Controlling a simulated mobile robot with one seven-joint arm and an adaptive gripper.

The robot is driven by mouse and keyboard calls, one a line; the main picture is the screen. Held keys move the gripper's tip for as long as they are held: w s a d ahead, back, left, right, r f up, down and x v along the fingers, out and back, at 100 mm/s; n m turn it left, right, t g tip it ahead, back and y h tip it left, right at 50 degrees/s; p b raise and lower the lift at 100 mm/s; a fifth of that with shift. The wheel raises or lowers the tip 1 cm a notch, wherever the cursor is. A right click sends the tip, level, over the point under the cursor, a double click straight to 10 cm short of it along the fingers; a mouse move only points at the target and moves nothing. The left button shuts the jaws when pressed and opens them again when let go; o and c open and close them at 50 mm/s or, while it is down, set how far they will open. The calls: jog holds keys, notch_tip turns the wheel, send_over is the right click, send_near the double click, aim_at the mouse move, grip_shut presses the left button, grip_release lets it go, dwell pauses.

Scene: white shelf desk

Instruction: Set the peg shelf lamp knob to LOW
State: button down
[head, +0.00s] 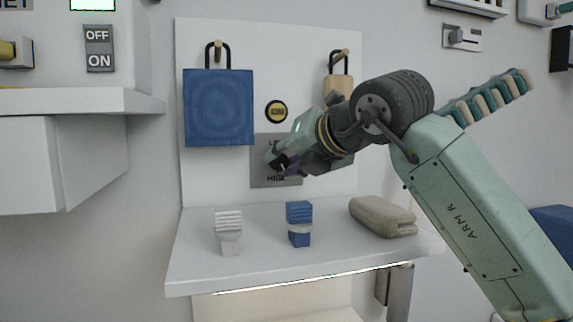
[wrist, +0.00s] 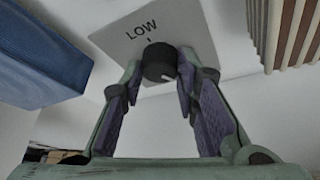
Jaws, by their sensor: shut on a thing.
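The lamp knob (wrist: 158,62) is black and round, on a grey plate (wrist: 112,38) marked LOW above it in the wrist view. A pale mark on the knob's face points down and to the right, away from the LOW tick. My gripper (wrist: 160,72) is shut on the knob, with one purple-padded finger on each side. In the head view the grey plate (head: 262,180) is on the white peg panel, with HIGH along its lower edge. My gripper (head: 280,160) reaches it from the right and hides the knob and most of the upper label.
A blue bag (head: 218,108) hangs left of the plate and a tan bag (head: 338,88) hangs behind my arm. The shelf (head: 195,268) holds two small clips and a beige case (head: 382,216). Its front underside edge glows.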

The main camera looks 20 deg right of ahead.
aim_at(281, 161)
jog(key=n+h, duration=0.1)
jog(key=n+h+b, duration=0.1)
jog(key=n+h, duration=0.1)
jog(key=shift+a+r, duration=0.1)
jog(key=shift+a, duration=0.1)
jog(key=shift+n, duration=0.3)
dwell(0.4)
jog(key=c, duration=1.2)
grip_release()
jog(key=shift+c, duration=0.2)
jog(key=shift+s+r, duration=0.15)
jog(key=shift+s, duration=0.15)
jog(key=v, duration=0.2)
jog(key=shift+s+r, duration=0.25)
jog(key=shift+s, duration=0.05)
jog(key=s, duration=1.1)
jog(key=shift+s+d+f, duration=0.15)
jog(key=shift+s+d, duration=0.15)
jog(key=shift+s, duration=0.05)
